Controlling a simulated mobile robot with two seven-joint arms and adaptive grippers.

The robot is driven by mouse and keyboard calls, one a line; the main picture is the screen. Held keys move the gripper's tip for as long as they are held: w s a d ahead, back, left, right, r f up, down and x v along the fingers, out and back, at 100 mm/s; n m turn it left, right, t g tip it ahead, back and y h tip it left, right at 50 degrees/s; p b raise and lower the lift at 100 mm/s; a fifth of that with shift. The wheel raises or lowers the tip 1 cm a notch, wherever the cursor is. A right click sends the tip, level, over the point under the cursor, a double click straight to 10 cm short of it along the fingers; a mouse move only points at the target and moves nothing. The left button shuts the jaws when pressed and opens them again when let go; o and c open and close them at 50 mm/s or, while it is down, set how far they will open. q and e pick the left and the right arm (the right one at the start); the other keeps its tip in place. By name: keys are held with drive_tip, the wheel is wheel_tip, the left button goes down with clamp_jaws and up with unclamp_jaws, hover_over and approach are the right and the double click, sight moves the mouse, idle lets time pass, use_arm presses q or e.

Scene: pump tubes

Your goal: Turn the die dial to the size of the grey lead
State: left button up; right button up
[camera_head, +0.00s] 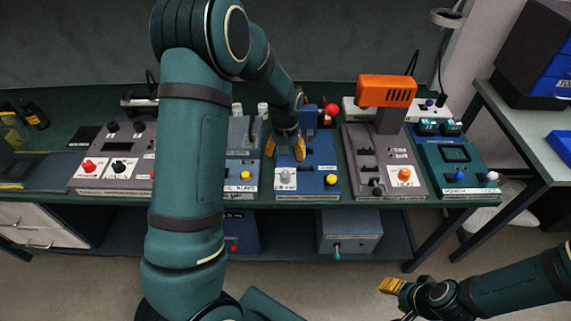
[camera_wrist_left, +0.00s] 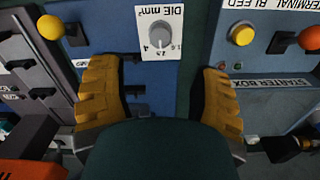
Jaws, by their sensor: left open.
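The die dial (camera_head: 286,177) is a grey knob on a white plate on the front of a blue station (camera_head: 318,168). In the left wrist view the dial (camera_wrist_left: 160,35) shows upside down, under the words "DIE mm²", with small numbers around it. My left gripper (camera_head: 287,150) is above and behind the dial, open and empty. In the left wrist view its yellow fingers (camera_wrist_left: 157,72) stand wide apart, short of the dial and not touching it. I cannot make out the grey lead. My right gripper (camera_head: 391,285) is low in front of the bench, its opening unclear.
A blue-grey station (camera_head: 242,165) with another yellow button stands left. An orange-topped machine (camera_head: 386,91) and a teal station (camera_head: 457,164) stand to the right. My left arm hides part of the bench.

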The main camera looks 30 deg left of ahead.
use_arm(q)
drive_tip(key=shift+r, duration=1.1)
